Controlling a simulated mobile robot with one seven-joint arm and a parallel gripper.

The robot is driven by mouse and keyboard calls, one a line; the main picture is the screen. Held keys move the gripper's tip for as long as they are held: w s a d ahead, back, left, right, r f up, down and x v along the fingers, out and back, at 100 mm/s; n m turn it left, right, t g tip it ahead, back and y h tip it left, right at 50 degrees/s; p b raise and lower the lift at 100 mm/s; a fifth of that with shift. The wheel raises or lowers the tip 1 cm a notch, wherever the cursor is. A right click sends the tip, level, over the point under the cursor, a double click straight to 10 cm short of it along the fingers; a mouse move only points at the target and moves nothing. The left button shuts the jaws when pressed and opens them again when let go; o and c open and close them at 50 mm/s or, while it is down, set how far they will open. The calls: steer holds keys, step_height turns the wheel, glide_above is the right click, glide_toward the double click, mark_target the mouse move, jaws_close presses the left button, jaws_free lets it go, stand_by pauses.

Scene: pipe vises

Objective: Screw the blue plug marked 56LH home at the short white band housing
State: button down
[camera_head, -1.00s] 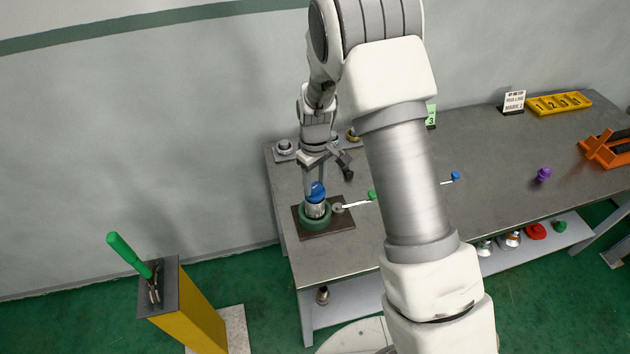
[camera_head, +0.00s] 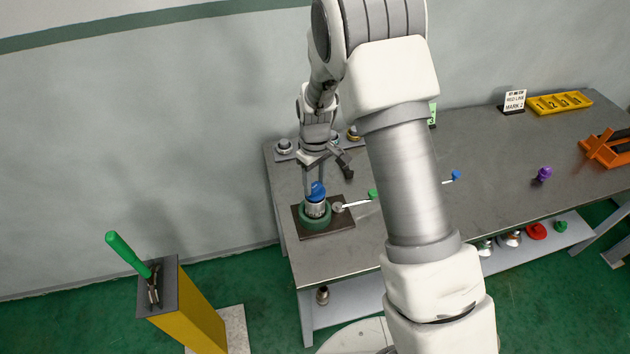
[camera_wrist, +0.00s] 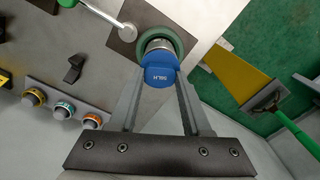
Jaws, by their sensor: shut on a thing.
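The blue plug (camera_head: 317,188) sits at the top of a short metallic and pale housing (camera_head: 315,208). The housing stands upright in a green ring vise (camera_head: 327,220) on a dark base plate. In the wrist view the plug (camera_wrist: 160,78) shows a small marking that looks like 56LH. The housing rim (camera_wrist: 158,44) and green ring (camera_wrist: 178,44) show just beyond it. My gripper (camera_wrist: 161,84) is shut on the plug from above, one finger on each side. The plug hides most of the housing's mouth, so how deep it sits cannot be told.
A vise handle with a green knob (camera_head: 372,194) sticks out to the right. Several banded fittings (camera_wrist: 63,109) stand on a rail behind. A yellow post (camera_head: 190,305) with a green-handled tool stands left of the bench. A purple piece (camera_head: 544,174) lies farther right.

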mark_target(315, 187)
steer(key=shift+f+b, duration=0.4)
steer(key=shift+f, duration=0.05)
steer(key=shift+c, duration=1.4)
jaws_free()
step_height(315, 187, up, 17)
steer(key=s+d+r+m+t, duration=0.35)
steer(key=s+d+r, duration=0.25)
steer(key=s+r, duration=0.5)
steer(key=s+d+m+t, duration=0.1)
steer(key=s+d+m, duration=0.1)
steer(key=s, duration=0.5)
steer(key=s+d+r+m+t, duration=0.1)
steer(key=s+d+m, duration=0.1)
steer(key=s, duration=0.5)
steer(key=shift+s, duration=0.2)
